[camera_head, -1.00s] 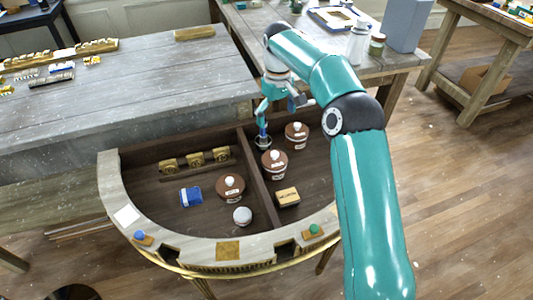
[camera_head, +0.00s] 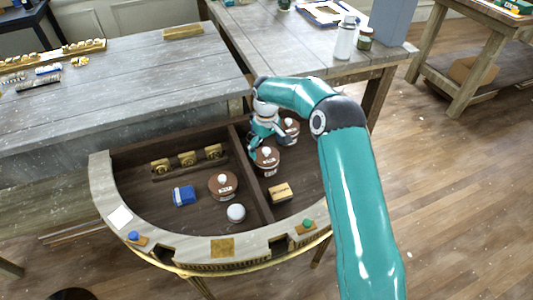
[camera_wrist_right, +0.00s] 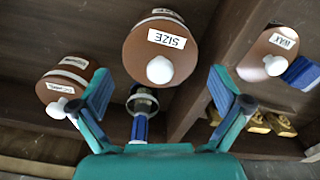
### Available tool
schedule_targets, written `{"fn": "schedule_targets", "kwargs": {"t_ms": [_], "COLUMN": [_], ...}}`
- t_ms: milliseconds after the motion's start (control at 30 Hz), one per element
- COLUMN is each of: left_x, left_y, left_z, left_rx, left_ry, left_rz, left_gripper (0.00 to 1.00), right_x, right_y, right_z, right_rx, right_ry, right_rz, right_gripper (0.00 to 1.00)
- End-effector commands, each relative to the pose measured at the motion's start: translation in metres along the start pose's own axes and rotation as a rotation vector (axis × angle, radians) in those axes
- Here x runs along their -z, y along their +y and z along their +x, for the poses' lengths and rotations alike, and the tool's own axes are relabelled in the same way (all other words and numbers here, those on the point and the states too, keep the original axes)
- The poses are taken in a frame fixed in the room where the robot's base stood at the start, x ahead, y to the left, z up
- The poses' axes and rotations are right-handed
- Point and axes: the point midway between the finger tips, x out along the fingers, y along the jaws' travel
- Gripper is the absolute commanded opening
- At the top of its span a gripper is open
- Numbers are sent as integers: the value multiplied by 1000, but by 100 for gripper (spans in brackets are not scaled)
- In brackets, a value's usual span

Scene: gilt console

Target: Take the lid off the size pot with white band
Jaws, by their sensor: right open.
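The size pot (camera_head: 267,162) is the middle one of three brown pots in the console, right of the divider. Its brown lid (camera_wrist_right: 140,50) with the SIZE label and white knob (camera_wrist_right: 159,69) shows at the top of the right wrist view. A white strip shows at the pot's far edge there. My right gripper (camera_wrist_right: 160,88) is open and empty, with its fingers spread either side of the knob in that picture. In the head view the right gripper (camera_head: 265,143) is just behind the size pot. I cannot tell the remaining gap. My left gripper is out of view.
A wax pot (camera_head: 222,187) stands left of the divider (camera_head: 256,197). Another lidded pot (camera_wrist_right: 65,88) is close beside the gripper. A tan box (camera_head: 281,192) lies in front.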

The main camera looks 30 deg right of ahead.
Motion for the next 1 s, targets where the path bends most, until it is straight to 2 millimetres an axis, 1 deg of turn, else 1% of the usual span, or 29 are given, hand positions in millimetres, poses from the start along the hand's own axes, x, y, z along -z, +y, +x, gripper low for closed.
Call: {"fn": "schedule_targets", "kwargs": {"t_ms": [33, 133, 367, 400, 767, 900, 1000], "left_x": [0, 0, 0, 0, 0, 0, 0], "left_y": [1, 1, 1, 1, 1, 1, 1], "left_z": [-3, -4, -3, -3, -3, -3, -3], "left_rx": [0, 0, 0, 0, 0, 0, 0], "left_ry": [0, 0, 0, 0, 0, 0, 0], "left_rz": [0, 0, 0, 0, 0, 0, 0], "left_gripper": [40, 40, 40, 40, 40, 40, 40], "right_x": [0, 0, 1, 1, 0, 0, 0], "right_y": [0, 0, 0, 0, 0, 0, 0], "right_z": [6, 15, 18, 18, 18, 19, 20], "right_rx": [0, 0, 0, 0, 0, 0, 0], "right_ry": [-1, 1, 2, 2, 1, 0, -2], "right_rz": [1, 1, 1, 1, 1, 1, 1], "right_gripper": [100, 100, 100, 98, 38, 15, 1]}}
